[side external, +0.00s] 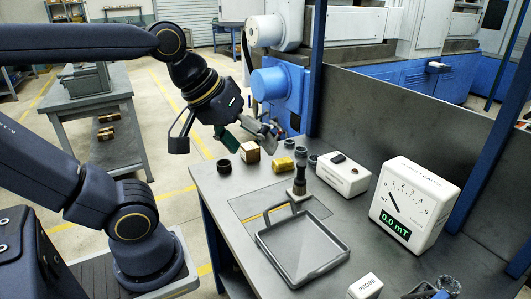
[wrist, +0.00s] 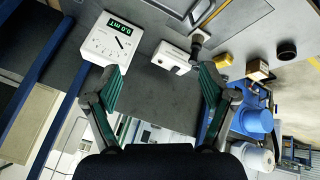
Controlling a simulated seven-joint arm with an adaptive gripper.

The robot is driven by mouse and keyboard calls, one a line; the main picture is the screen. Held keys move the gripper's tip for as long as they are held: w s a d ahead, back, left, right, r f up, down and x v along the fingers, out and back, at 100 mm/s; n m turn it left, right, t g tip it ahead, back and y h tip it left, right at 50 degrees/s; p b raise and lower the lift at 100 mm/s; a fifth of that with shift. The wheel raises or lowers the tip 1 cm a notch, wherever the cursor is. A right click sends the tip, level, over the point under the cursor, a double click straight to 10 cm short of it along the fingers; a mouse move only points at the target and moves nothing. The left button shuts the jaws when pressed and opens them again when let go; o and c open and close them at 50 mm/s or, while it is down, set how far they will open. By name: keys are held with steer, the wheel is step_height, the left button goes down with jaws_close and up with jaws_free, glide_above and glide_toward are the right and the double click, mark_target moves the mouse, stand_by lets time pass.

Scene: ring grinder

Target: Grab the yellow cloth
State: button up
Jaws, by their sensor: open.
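A small yellow item (side external: 283,165) lies on the back part of the metal table; it also shows in the wrist view (wrist: 224,60), right of my right-hand finger. It looks like a short block or roll, and I cannot tell whether it is cloth. No other yellow piece that looks like cloth is plain. My gripper (side external: 248,131) is open and empty, above the table's back left corner and apart from the yellow item.
A tan block (side external: 252,152) and a dark ring (side external: 224,166) lie left of the yellow item. A dark post (side external: 299,180), a white box (side external: 343,175), a meter (side external: 414,205), a grey tray (side external: 303,250) and a probe box (side external: 366,287) stand on the table. A panel (side external: 400,125) closes the back.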

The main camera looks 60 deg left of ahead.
steer(key=w+a+r+n, duration=0.1)
steer(key=w+r+n, duration=0.4)
steer(key=w+n, duration=0.2)
steer(key=n+g, duration=0.2)
steer(key=n, duration=1.9)
glide_above(283, 160)
steer(key=s+a, duration=0.2)
steer(key=s, duration=0.4)
step_height(283, 160, down, 21)
steer(key=x, duration=1)
steer(key=shift+w+d+f, duration=0.15)
steer(key=shift+w+f, duration=0.1)
steer(key=x, duration=0.5)
steer(key=shift+w+d+f, duration=0.1)
steer(key=shift+d+f, duration=0.2)
steer(key=shift+d, duration=0.05)
